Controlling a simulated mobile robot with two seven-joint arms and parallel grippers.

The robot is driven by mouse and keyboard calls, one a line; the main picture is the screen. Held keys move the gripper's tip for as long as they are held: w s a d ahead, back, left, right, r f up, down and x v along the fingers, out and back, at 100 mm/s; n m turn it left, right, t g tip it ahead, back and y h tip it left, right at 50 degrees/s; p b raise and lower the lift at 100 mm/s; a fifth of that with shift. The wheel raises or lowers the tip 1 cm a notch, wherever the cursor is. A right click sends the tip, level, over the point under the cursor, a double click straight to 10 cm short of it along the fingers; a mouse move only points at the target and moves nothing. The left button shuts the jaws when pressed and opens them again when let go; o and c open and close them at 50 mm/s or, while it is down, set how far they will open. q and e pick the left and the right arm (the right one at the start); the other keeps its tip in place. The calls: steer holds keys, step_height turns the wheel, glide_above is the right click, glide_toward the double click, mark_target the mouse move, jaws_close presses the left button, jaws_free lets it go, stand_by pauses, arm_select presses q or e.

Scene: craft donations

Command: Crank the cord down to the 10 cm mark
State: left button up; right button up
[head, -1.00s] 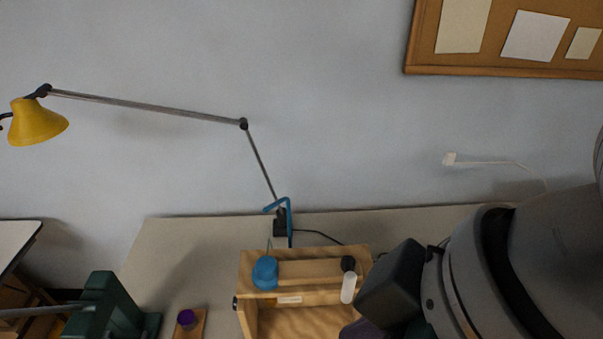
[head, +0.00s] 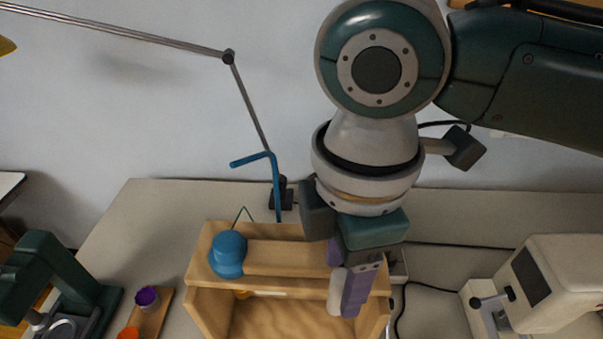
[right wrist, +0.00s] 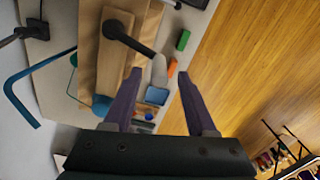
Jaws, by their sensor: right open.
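The wooden crank box (head: 205,248) stands on the table with a blue rounded part (head: 228,252) on its top left. A pale crank handle (head: 336,291) is at its front right; in the right wrist view the handle (right wrist: 159,72) sits on a black crank arm (right wrist: 126,40). My right gripper (right wrist: 159,79) is open, its purple fingers on either side of the handle; I cannot tell whether they touch it. A thin green line, perhaps the cord (head: 242,213), shows behind the blue part. No 10 cm mark is readable. My left gripper is out of view.
A blue bent bracket (head: 275,190) and lamp arm (head: 250,105) rise behind the box. A dark green machine (head: 55,270) and purple cup (head: 147,298) are left. A cream machine (head: 560,285) stands right. Bare table (head: 150,225) shows at the back left.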

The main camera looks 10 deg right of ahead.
steer(key=shift+f, duration=1.9)
jaws_close()
